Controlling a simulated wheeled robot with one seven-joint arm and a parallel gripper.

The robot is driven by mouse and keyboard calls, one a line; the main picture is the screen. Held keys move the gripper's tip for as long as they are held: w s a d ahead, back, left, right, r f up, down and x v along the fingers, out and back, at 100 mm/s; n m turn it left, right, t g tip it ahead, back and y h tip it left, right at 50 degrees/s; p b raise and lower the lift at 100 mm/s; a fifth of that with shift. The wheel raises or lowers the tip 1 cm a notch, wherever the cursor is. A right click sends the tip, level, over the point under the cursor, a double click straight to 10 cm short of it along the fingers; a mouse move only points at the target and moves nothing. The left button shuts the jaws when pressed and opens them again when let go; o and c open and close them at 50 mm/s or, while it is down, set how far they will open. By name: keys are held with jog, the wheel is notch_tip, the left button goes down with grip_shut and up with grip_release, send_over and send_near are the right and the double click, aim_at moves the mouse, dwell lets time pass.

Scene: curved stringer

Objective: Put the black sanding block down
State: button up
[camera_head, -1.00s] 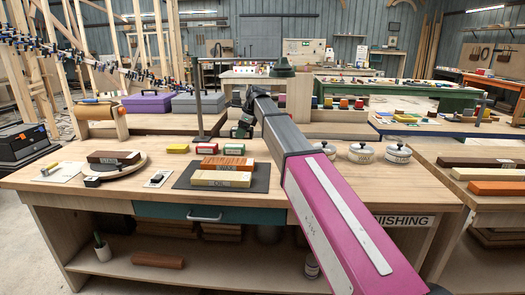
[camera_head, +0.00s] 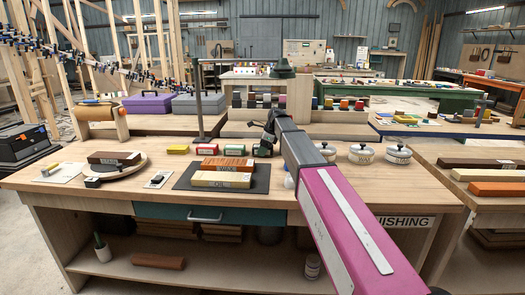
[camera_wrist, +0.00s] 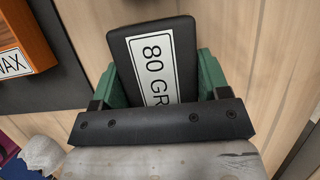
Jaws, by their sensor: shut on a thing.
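The black sanding block (camera_wrist: 160,65) has a white label reading "80 GR", the rest of which is cut off by my gripper. In the wrist view it sits between the two green fingers of my gripper (camera_wrist: 158,80), which is shut on it. Pale wood bench top shows beneath and around it. In the head view my gripper (camera_head: 264,148) is low over the workbench (camera_head: 330,190), behind the dark mat's right side. The block is too small and dark to tell apart there, and I cannot tell whether it touches the bench.
An orange-brown WAX block (camera_head: 228,164) and a pale OIL block (camera_head: 221,180) lie on the dark mat (camera_head: 262,178). Small yellow (camera_head: 178,149) and red (camera_head: 207,149) blocks lie behind. Lidded tins (camera_head: 361,154) stand at right. The bench's front right is clear.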

jog(key=shift+f, duration=0.25)
jog(key=o, duration=0.9)
jog(key=shift+v, duration=3.8)
jog(key=shift+a, duration=0.1)
